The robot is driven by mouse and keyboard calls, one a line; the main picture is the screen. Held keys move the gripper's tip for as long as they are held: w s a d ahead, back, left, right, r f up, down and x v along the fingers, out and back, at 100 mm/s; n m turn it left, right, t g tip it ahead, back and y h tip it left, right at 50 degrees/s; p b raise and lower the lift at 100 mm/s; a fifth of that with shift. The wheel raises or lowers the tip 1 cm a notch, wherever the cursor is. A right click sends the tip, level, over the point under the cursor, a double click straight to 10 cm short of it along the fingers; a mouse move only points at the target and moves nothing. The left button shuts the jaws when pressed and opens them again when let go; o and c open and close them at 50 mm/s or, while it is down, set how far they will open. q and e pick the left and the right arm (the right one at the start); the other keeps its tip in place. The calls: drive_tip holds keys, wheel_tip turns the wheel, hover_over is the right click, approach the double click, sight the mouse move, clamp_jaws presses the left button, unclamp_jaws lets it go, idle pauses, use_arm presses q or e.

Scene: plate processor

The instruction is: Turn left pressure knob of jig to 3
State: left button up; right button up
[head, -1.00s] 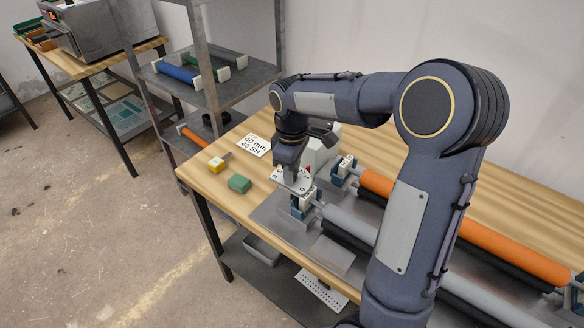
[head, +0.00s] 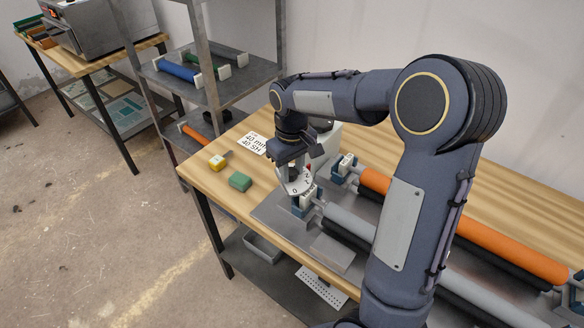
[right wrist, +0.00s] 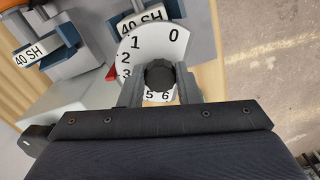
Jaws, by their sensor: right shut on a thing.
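The left pressure knob (right wrist: 159,76) is dark and round, on a white dial with black numbers (right wrist: 148,45). My right gripper (right wrist: 160,85) is shut on the knob, one finger on each side of it. In the right wrist view a red pointer (right wrist: 111,74) lies at the dial's left edge, beside the 3. In the head view the dial (head: 295,187) shows below my right gripper (head: 291,168), at the near-left end of the jig (head: 268,212); the knob is hidden there. My left gripper is not in view.
A grey roller (head: 350,222) and an orange roller (head: 500,245) lie on the jig. A green block (head: 240,182), a yellow block (head: 217,163) and a white label card (head: 253,144) sit on the wooden table to the left. A metal shelf (head: 215,90) stands behind.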

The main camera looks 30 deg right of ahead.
sight(292, 172)
idle(0.3)
drive_tip(key=o, duration=1)
wheel_tip(292, 172, up, 8)
drive_tip(key=shift+f, duration=0.1)
